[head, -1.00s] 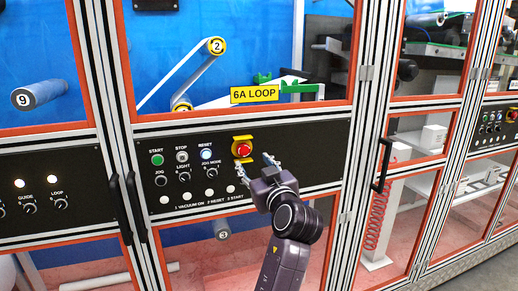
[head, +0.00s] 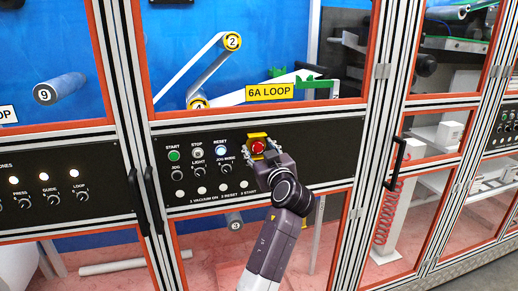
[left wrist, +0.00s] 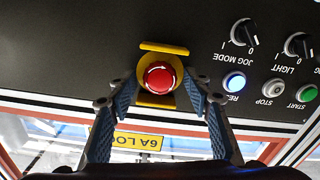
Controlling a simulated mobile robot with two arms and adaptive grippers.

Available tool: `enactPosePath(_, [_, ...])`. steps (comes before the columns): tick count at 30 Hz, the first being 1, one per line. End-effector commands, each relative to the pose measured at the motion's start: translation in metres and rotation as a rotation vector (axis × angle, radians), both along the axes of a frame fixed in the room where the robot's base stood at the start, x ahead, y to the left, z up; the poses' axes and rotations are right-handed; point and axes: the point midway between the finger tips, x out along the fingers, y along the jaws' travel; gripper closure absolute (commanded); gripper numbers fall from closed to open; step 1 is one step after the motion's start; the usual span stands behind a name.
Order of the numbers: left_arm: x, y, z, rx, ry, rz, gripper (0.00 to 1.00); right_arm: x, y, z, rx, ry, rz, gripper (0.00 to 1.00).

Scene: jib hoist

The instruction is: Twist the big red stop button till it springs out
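The big red stop button (head: 258,146) sits in a yellow housing on the black control panel (head: 330,148). In the left wrist view the red button (left wrist: 160,77) shows white curved arrows on its face, with yellow guards above and below it. My left gripper (head: 260,152) is at the button, one finger on each side of it. In the left wrist view the two fingertips (left wrist: 161,88) stand apart around the button, near the edges of its housing. I cannot tell whether they touch it. My right gripper is in neither view.
Left of the button are the lit blue RESET button (head: 222,151), the STOP button (head: 197,153), the green START button (head: 174,156) and black knobs. A yellow 6A LOOP sign (head: 270,92) is above. Black door handles (head: 137,202) stick out at the left and right.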

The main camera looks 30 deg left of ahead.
Motion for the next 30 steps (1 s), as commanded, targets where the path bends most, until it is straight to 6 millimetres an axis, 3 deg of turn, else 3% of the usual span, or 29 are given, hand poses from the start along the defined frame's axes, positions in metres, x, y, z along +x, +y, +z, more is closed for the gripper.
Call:
enactPosePath(2, [-0.0001, -0.0001, -0.0001, 0.0, 0.0, 0.0, 0.65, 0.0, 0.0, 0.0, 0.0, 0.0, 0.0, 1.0])
enactPosePath(10, [-0.0002, -0.0003, -0.0003, 0.0, 0.001, 0.0, 0.95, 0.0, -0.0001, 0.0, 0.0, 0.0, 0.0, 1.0])
enactPosePath(20, [0.0, -0.0006, -0.0009, 0.034, 0.042, 0.0, 0.95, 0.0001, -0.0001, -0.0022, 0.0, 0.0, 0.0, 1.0])
enactPosePath(30, [0.0005, -0.0009, -0.0006, 0.184, 0.217, 0.0, 0.95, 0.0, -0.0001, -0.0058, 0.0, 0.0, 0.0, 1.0])
